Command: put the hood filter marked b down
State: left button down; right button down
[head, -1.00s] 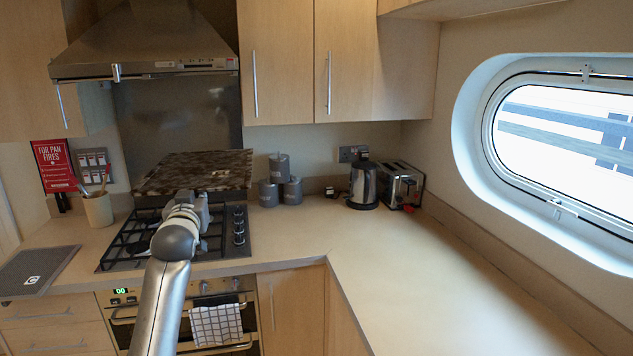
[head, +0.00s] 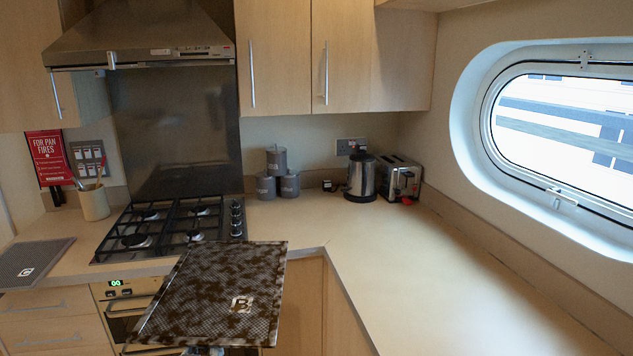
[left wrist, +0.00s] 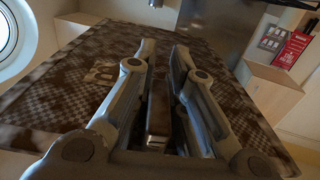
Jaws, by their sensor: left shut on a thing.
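The hood filter marked B (head: 215,295) is a flat, dark mesh panel with brown blotches and a pale B near its right edge. It is held in the air in front of the hob and counter, apart from both. In the left wrist view the filter (left wrist: 85,75) fills much of the picture. There my left gripper (left wrist: 163,60) is shut on the filter's brown handle (left wrist: 158,115). In the head view the filter hides nearly all of that gripper. My right gripper is in neither view.
A gas hob (head: 172,226) lies under the cooker hood (head: 140,40). Another dark filter, marked C (head: 32,260), lies on the left counter. Grey canisters (head: 277,178), a kettle (head: 361,178) and a toaster (head: 397,178) stand at the back. The right counter (head: 440,270) is clear.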

pick_arm(q)
jog(key=s+f, duration=0.2)
jog(key=s, duration=0.7)
jog(key=s+d+f+b, duration=0.1)
jog(key=s+f, duration=0.1)
jog(key=s, duration=0.8)
jog(key=shift+d+f, duration=0.15)
jog(key=shift+f, duration=0.05)
